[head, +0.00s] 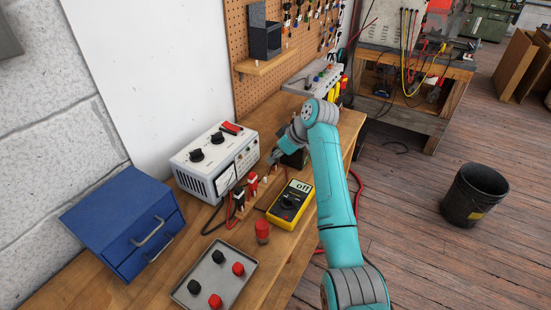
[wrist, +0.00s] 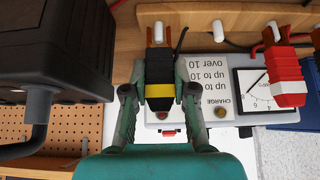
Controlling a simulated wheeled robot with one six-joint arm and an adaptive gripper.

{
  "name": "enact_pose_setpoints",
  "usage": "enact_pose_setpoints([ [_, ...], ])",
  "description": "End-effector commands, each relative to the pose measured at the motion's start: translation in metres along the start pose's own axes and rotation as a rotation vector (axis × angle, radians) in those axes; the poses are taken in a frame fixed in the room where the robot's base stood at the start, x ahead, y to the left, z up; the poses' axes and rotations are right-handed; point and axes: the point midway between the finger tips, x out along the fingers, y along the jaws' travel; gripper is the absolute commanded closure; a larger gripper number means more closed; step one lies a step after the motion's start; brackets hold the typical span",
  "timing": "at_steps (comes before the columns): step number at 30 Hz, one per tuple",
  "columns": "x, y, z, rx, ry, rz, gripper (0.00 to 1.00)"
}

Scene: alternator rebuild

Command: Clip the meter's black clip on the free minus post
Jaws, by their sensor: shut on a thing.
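My gripper (wrist: 160,90) is shut on a black clip (wrist: 160,68) with a yellow band, one finger on each side of it. The clip's copper jaws point to the top of the wrist view, at a white peg on a wooden rail (wrist: 195,14); I cannot tell whether they still grip the peg. The yellow meter (head: 290,203) lies on the bench in the head view and reads "off". A black box (wrist: 50,40) with a grey post (wrist: 38,102) stands at left in the wrist view. I cannot make out a minus mark on it.
A red clip (wrist: 286,70) hangs on the rail beside mine, with an empty peg (wrist: 217,43) between. A charger (head: 213,160), blue drawer box (head: 120,220), red cylinder (head: 262,231) and grey tray (head: 236,262) with knobs stand on the bench. Leads lie near the charger.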

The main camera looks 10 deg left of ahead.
Motion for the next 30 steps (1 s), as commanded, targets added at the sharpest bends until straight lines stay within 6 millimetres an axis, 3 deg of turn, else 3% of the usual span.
enact_pose_setpoints([
  [7,-0.004,0.000,-0.003,-0.001,0.001,0.001,0.91],
  [18,-0.032,0.000,-0.022,-0.001,0.001,0.001,0.91],
  [30,-0.033,0.000,-0.023,0.000,0.000,0.000,0.91],
])
